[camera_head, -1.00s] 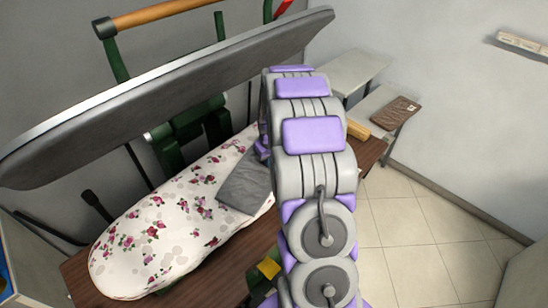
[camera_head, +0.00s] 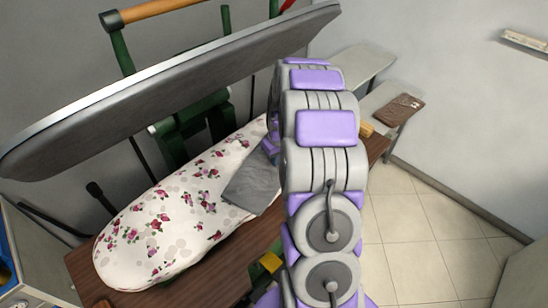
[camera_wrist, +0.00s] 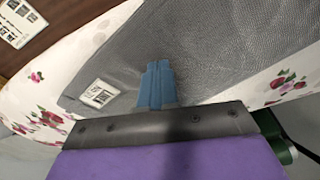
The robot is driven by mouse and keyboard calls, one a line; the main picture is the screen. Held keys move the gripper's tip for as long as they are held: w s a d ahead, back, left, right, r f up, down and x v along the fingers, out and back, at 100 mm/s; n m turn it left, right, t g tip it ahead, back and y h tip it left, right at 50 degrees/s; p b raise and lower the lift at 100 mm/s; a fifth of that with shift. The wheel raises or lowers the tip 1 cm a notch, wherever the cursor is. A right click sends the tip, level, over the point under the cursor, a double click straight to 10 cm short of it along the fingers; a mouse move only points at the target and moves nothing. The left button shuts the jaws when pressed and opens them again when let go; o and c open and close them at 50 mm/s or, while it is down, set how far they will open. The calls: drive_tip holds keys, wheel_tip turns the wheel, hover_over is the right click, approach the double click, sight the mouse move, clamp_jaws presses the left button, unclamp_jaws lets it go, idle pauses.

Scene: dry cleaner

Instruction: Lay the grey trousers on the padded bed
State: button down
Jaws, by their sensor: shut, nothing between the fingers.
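The grey trousers (camera_head: 250,188), folded flat, lie on the right part of the white padded bed (camera_head: 150,235) with its pink flower print. In the wrist view the grey trousers (camera_wrist: 225,50) spread across the bed and carry a white label. My gripper (camera_wrist: 158,68) has its blue fingers together with no cloth seen between them. The fingertips are over the trousers; I cannot tell if they touch the cloth. In the head view my arm hides the fingers and perhaps the right end of the trousers. The floral bed (camera_wrist: 290,85) shows on both sides of the cloth.
The raised grey press plate (camera_head: 170,95) hangs above and behind the bed. The bed stands on a brown wooden table (camera_head: 225,270). A brown folded item (camera_head: 398,109) lies on a pale side table at the right. Tiled floor at the right is clear.

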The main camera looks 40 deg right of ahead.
drive_tip(key=s+a, duration=0.1)
drive_tip(key=s, duration=1)
drive_tip(key=shift+s+a+r+p, duration=0.15)
drive_tip(key=shift+s+r+p, duration=0.05)
drive_tip(key=shift+r+p, duration=0.15)
